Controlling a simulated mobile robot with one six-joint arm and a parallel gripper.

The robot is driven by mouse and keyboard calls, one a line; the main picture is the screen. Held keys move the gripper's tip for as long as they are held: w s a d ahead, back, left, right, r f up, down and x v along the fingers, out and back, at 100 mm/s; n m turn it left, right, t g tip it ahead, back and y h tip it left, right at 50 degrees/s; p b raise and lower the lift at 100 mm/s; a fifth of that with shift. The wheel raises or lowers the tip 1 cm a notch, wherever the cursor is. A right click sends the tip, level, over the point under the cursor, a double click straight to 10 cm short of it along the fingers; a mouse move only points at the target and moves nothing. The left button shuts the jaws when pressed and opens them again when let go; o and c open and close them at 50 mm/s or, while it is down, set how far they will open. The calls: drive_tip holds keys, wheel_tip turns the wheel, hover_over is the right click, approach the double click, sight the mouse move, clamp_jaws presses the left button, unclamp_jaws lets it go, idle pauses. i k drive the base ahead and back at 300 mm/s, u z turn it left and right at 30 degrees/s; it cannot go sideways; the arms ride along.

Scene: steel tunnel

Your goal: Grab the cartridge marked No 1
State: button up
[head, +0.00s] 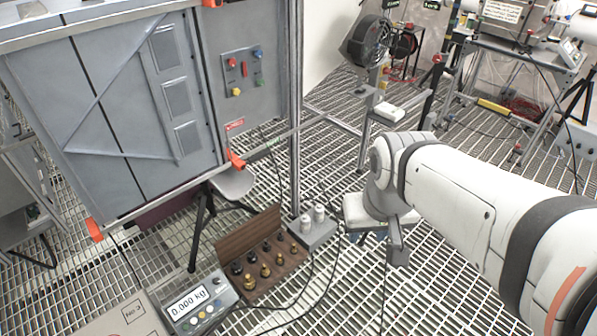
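Two small white cylinders (312,217) stand upright side by side on a grey block (318,236) near the middle of the head view. They may be cartridges, but no "No 1" marking is readable on them. My white arm comes in from the right and bends down at its wrist. A narrow grey part at its end, seemingly my gripper (398,248), points down to the right of the cylinders and apart from them. Its fingers cannot be made out clearly, so I cannot tell if it is open or shut.
An open wooden case (270,283) holds several dark and brass weights. A scale reading 0.000 kg (200,305) stands left of it. A grey cabinet (120,110) fills the left. Dark cables cross the grating floor. A fan (370,42) and benches stand at the back.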

sight(305, 220)
drive_tip(key=z, duration=0.6)
drive_tip(key=i, duration=1.25)
drive_tip(key=u, duration=0.65)
drive_tip(key=i, duration=0.6)
drive_tip(key=u, duration=0.5)
